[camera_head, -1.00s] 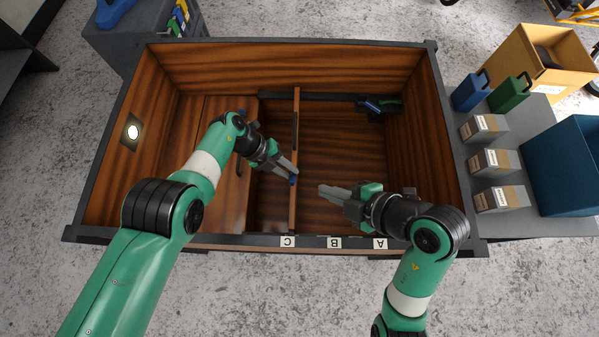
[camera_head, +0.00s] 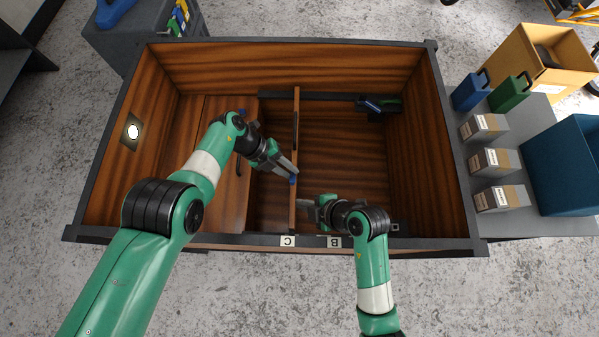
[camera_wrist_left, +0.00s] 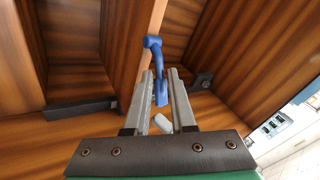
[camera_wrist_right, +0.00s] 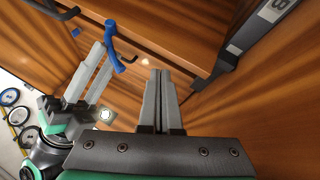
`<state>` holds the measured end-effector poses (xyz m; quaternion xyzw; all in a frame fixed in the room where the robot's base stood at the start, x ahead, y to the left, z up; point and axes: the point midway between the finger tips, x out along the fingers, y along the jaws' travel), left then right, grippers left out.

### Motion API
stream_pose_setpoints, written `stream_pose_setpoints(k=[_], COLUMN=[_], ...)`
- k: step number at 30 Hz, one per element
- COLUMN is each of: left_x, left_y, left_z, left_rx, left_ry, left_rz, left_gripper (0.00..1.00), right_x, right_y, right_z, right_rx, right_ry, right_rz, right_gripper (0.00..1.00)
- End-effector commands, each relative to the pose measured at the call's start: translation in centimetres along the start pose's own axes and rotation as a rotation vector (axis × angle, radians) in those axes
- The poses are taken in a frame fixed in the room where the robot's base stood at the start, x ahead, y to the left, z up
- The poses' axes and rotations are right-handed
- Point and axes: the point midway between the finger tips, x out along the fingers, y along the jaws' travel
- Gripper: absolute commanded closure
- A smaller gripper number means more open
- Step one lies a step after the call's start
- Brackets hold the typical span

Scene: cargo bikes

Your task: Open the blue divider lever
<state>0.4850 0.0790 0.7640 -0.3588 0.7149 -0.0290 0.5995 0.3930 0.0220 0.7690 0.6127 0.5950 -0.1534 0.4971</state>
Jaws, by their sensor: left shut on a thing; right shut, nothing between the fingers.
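A wooden divider (camera_head: 296,125) stands across the inside of the wooden cargo box (camera_head: 290,55). The blue lever (camera_head: 293,180) is on this divider and shows as a bent handle in the left wrist view (camera_wrist_left: 153,45). My left gripper (camera_head: 291,172) is shut on the lever, with a finger on either side of its lower part in the left wrist view. My right gripper (camera_head: 308,207) is shut and empty, on the right side of the divider near the box's front wall. In the right wrist view, the lever (camera_wrist_right: 114,46) is left of its closed fingers (camera_wrist_right: 158,88), clear of them.
Letter labels C (camera_head: 287,241) and B (camera_head: 334,242) sit on the front rim. A side bench holds small cartons (camera_head: 483,127), a blue can (camera_head: 470,92) and a green can (camera_head: 510,94).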

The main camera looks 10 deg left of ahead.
Motion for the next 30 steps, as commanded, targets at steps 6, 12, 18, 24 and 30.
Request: stream_pose_setpoints(k=[6, 12, 18, 24, 30], left_x=[0.0, 0.0, 0.0, 0.0, 0.2], left_y=[0.0, 0.0, 0.0, 0.0, 0.1], left_z=[-0.1, -0.1, -0.1, -0.1, -0.3], left_rx=[-0.001, -0.001, -0.001, -0.001, -0.002], left_ry=[0.004, 0.003, 0.003, 0.006, 0.012], left_rz=[0.001, 0.001, 0.001, 0.001, 0.003], left_gripper=[1.0, 1.0, 1.0, 1.0, 0.73], right_x=[0.7, 0.8, 0.8, 0.8, 0.8], right_y=[2.9, 3.2, 3.3, 4.8, 4.9], right_z=[-0.3, -0.3, -0.3, -0.5, -0.5], right_rx=[-0.002, -0.001, -0.002, -0.002, -0.003], right_ry=[0.0, 0.0, 0.0, 0.0, -0.001], right_rz=[0.006, 0.005, 0.006, 0.009, 0.015], right_gripper=[1.0, 1.0, 1.0, 1.0, 1.0])
